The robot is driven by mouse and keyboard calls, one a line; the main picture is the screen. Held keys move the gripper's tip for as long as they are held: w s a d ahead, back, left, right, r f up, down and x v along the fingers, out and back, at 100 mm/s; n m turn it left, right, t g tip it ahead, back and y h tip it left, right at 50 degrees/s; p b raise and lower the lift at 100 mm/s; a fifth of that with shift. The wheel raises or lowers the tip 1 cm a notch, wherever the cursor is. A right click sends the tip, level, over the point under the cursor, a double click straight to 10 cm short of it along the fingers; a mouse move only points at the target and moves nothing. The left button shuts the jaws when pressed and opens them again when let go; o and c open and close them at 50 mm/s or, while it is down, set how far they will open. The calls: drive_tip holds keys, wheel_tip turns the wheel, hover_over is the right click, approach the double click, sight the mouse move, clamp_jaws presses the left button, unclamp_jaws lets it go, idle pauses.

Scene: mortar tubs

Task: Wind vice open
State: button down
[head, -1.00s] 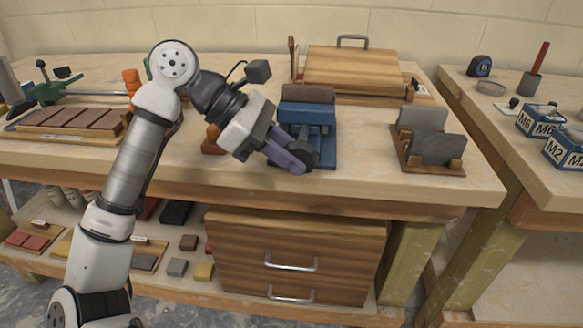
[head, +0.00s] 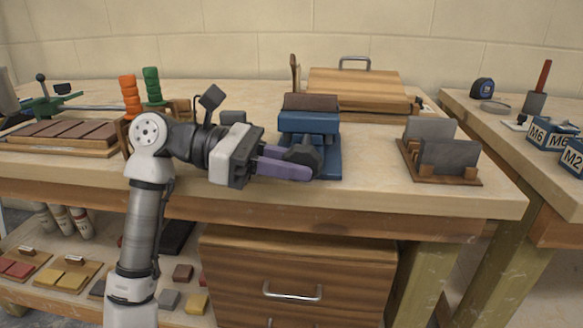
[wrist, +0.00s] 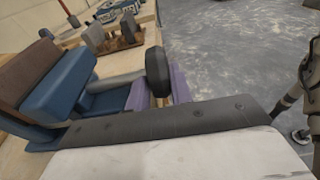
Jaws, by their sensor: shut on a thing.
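The blue vice (head: 308,124) stands near the bench's front edge, with a brown block (head: 311,102) at the top of its jaws. It also shows at the left of the wrist view (wrist: 62,84). A dark round handle (head: 303,156) sits at the vice's front, and the wrist view shows it as a black knob (wrist: 157,70). My gripper (head: 300,168), with purple fingers, reaches in from the left and is shut on the handle. The fingers partly hide the handle, and its exact grip points are hard to see.
A wooden rack with grey plates (head: 440,174) stands right of the vice. A wooden box with a handle (head: 352,90) is behind it. Orange and green handled tools (head: 128,95) stand left, behind my arm. Drawers (head: 295,265) are below the bench.

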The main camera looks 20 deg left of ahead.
drive_tip(key=shift+w+a+r, duration=0.1)
drive_tip(key=shift+w, duration=0.15)
drive_tip(key=c, duration=1.3)
unclamp_jaws()
drive_tip(key=shift+w, duration=0.1)
drive_tip(key=shift+o, duration=0.2)
wheel_tip(320, 180, up, 20)
drive_tip(key=p, duration=0.4)
